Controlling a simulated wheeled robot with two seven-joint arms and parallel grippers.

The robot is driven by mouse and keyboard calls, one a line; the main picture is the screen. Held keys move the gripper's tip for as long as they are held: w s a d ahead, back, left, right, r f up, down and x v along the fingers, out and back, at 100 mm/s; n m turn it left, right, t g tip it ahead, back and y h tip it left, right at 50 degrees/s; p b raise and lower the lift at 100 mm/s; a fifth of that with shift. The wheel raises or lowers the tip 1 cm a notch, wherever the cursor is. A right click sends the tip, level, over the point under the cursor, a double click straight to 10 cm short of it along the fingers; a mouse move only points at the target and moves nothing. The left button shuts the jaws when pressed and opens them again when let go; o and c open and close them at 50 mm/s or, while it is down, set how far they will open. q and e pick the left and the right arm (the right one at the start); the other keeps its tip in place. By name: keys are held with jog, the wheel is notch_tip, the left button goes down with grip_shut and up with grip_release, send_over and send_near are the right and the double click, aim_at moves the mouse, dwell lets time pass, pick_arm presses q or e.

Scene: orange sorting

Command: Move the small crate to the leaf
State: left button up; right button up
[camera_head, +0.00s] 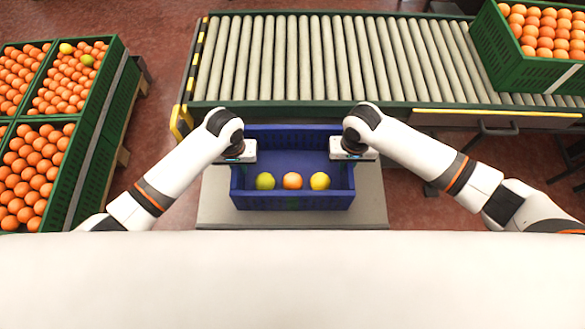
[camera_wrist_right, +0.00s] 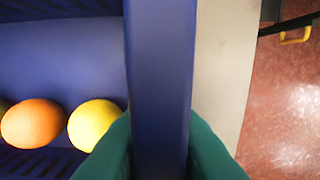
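The small blue crate (camera_head: 293,201) stands on a grey slab in the middle of the head view, with a green, an orange and a yellow fruit in a row inside. My left gripper (camera_head: 240,156) is at the crate's left wall; its fingers are hidden, so I cannot tell if it grips. My right gripper (camera_head: 352,154) is at the right wall. In the right wrist view its green fingers (camera_wrist_right: 160,160) lie on both sides of the blue wall (camera_wrist_right: 160,70) and appear to press on it. I cannot make out a leaf.
A roller conveyor (camera_head: 300,60) runs behind the crate, with a green crate of oranges (camera_head: 500,55) at its right end. More green crates of oranges (camera_head: 95,125) stand at the left. The grey slab (camera_head: 370,200) has bare room beside the crate.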

pick_arm(q)
jog(key=o, duration=0.3)
pick_arm(e)
jog(key=o, duration=0.3)
jog(key=shift+r, duration=0.1)
pick_arm(q)
jog(key=shift+o, duration=0.2)
jog(key=shift+r, duration=0.15)
pick_arm(e)
jog(key=shift+o, duration=0.2)
pick_arm(q)
notch_tip(320, 180, up, 12)
jog(key=shift+f, duration=0.2)
jog(key=shift+r, duration=0.1)
pick_arm(e)
jog(key=shift+r, duration=0.3)
notch_tip(320, 180, up, 11)
jog(key=shift+r, duration=0.2)
pick_arm(q)
jog(key=shift+s, duration=0.1)
pick_arm(e)
jog(key=shift+s+f, duration=0.1)
